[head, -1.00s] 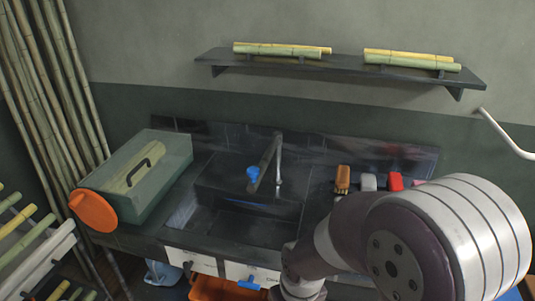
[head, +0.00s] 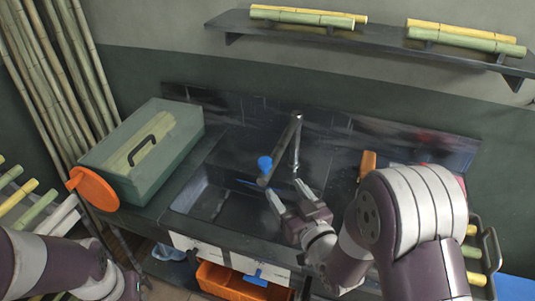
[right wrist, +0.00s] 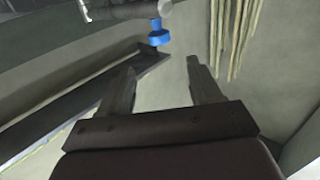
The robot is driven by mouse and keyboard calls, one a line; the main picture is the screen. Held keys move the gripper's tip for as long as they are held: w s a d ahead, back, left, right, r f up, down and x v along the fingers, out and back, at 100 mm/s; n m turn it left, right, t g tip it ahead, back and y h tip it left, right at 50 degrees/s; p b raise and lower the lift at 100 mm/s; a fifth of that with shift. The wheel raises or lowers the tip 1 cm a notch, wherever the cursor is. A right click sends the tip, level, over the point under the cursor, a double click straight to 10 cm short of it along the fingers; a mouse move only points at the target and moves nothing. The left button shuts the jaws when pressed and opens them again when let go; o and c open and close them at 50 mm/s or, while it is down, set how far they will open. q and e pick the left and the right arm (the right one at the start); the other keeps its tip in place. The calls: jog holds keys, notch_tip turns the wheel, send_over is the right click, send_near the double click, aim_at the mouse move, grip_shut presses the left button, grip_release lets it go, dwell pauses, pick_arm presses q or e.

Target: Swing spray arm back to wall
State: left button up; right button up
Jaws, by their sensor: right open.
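The spray arm (head: 281,150) is a dark grey tube over the sink (head: 205,195), sticking out from a thin upright pipe (head: 297,150) near the back wall. A blue nozzle (head: 265,166) is at its free end. My right gripper (head: 286,193) is open and empty, just below and slightly right of the nozzle in the head view. In the right wrist view, the blue nozzle (right wrist: 158,35) and grey spray arm (right wrist: 110,10) lie beyond the open fingertips (right wrist: 161,68), not between them.
A green box (head: 145,150) with a black handle and an orange disc (head: 93,188) stand left of the sink. An orange object (head: 366,165) is at the right. A shelf (head: 380,38) with cane pieces hangs above. An orange bin (head: 235,284) is below the counter.

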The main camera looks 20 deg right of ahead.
aim_at(265, 161)
jog(key=w, duration=0.3)
jog(key=w+a+p, duration=0.1)
jog(key=w, duration=0.3)
jog(key=w+a, duration=0.1)
jog(key=w, duration=0.3)
jog(key=shift+p, duration=0.35)
jog(key=shift+w+r, duration=0.1)
jog(key=shift+w, duration=0.55)
grip_shut()
jog(key=shift+a, duration=0.15)
